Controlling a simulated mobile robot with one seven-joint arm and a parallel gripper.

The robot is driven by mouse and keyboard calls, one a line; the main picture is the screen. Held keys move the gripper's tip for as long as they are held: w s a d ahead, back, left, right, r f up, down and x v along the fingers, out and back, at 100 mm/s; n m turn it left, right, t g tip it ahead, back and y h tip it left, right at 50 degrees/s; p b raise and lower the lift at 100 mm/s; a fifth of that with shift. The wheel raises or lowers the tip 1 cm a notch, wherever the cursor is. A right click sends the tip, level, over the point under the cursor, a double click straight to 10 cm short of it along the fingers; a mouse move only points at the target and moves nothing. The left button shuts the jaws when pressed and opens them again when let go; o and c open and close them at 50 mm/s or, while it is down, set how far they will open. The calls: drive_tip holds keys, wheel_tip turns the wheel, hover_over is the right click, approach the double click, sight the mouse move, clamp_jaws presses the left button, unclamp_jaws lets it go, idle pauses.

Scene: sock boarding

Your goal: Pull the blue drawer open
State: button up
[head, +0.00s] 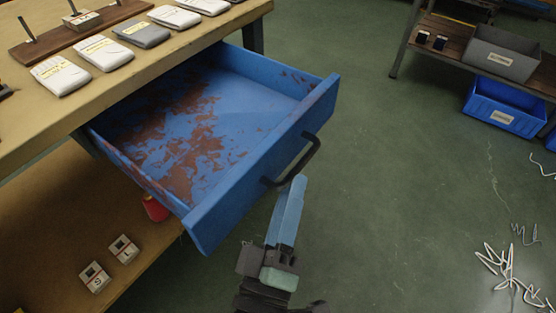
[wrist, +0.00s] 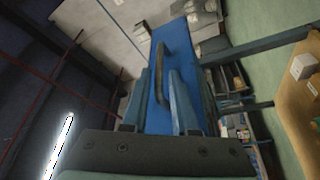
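The blue drawer (head: 262,84) is pulled far out from under the workbench, its worn inside bare and empty. Its black bar handle (head: 305,160) is on the drawer front (head: 262,172). My gripper (head: 298,180) reaches up from below, with its blue fingertips close to the handle. In the wrist view, the fingers (wrist: 161,72) stand apart, one on each side of the handle (wrist: 160,62), with the blue drawer front (wrist: 177,40) behind. The gripper looks open; I cannot tell whether a finger touches the handle.
Packaged socks (head: 104,53) and a wooden rack (head: 80,28) lie on the workbench (head: 22,132). Below are a red can (head: 154,208) and small boxes (head: 95,278). A shelf at right holds a grey bin (head: 503,54) above a blue bin (head: 504,107). The green floor between is mostly clear.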

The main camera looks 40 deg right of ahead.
drive_tip(key=v, duration=0.8)
